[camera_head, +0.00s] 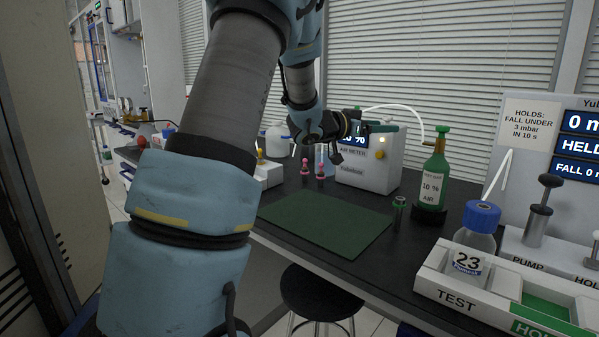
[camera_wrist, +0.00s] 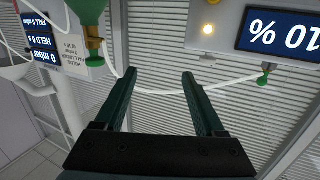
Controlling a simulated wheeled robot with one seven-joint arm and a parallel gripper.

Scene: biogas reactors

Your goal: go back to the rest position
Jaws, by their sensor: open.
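My gripper (camera_head: 385,127) is raised above the black bench, in front of the top of the white meter box (camera_head: 384,172) in the head view. In the wrist view my gripper (camera_wrist: 158,80) shows two dark green fingers spread apart with nothing between them. Behind the fingers are the window blinds (camera_wrist: 160,50). The wrist view is turned over, so the meter's display (camera_wrist: 285,28) reads upside down. My arm covers much of the left and middle of the head view and hides part of the bench.
A green gas bottle (camera_head: 433,175) stands right of the meter, joined by a white tube. A dark green mat (camera_head: 328,224) lies bare on the bench. Bottle 23 (camera_head: 474,240) stands in the white test tray (camera_head: 435,262) at the right, near the pump (camera_head: 537,215). A black stool (camera_head: 320,292) is below.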

